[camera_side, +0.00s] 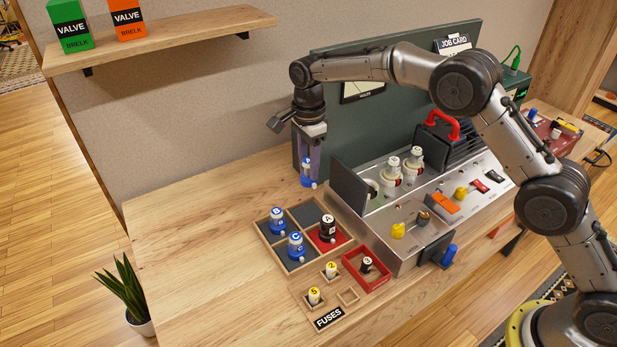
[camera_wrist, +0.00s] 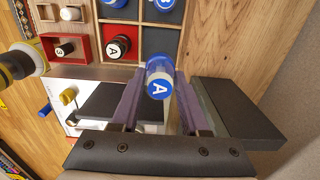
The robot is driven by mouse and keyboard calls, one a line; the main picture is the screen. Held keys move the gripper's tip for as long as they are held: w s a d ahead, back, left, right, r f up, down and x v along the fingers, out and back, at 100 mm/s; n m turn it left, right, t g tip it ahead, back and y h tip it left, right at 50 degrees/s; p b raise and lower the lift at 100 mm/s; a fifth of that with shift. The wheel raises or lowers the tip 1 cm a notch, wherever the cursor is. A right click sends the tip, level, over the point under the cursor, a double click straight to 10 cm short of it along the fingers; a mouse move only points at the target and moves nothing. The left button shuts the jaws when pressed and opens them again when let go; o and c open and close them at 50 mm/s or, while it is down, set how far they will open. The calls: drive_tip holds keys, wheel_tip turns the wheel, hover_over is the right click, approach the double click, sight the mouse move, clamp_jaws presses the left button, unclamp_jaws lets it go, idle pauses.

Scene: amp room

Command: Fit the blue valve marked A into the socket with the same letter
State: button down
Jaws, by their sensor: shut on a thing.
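The blue valve marked A (camera_wrist: 158,78) is between the fingers of my gripper (camera_wrist: 155,100), its lettered top facing the wrist camera. In the side view my gripper (camera_side: 309,160) points down and is shut on this valve (camera_side: 308,180), holding it up near the left end of the amp, behind the valve tray. On the amp chassis (camera_side: 400,205), two white valves (camera_side: 391,172) (camera_side: 414,160) stand upright in a row. A pale round spot (camera_side: 372,188) left of them is partly hidden by a dark upright plate. No socket letters are readable.
The wooden tray (camera_side: 262,228) holds blue valves (camera_side: 278,217) (camera_side: 295,242) and a black valve marked A (camera_side: 327,226) in its red compartment; its back compartment is empty. Fuses (camera_side: 331,269) stand in front. The dark plate (camera_side: 350,186) rises beside the amp's left end. The table's left side is clear.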

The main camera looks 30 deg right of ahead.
sight(308, 160)
wheel_tip(308, 160, up, 8)
drive_tip(key=shift+f, duration=0.15)
drive_tip(key=s+d, duration=0.3)
drive_tip(key=d, duration=0.4)
drive_tip(key=s+d, duration=0.3)
drive_tip(key=d, duration=0.4)
drive_tip(key=shift+w+f, duration=0.15)
drive_tip(key=shift+f, duration=2.4)
drive_tip(key=shift+w+f, duration=0.1)
drive_tip(key=shift+f, duration=2.4)
drive_tip(key=shift+f, duration=1.55)
drive_tip(key=shift+c, duration=1.6)
unclamp_jaws()
wheel_tip(308, 160, up, 14)
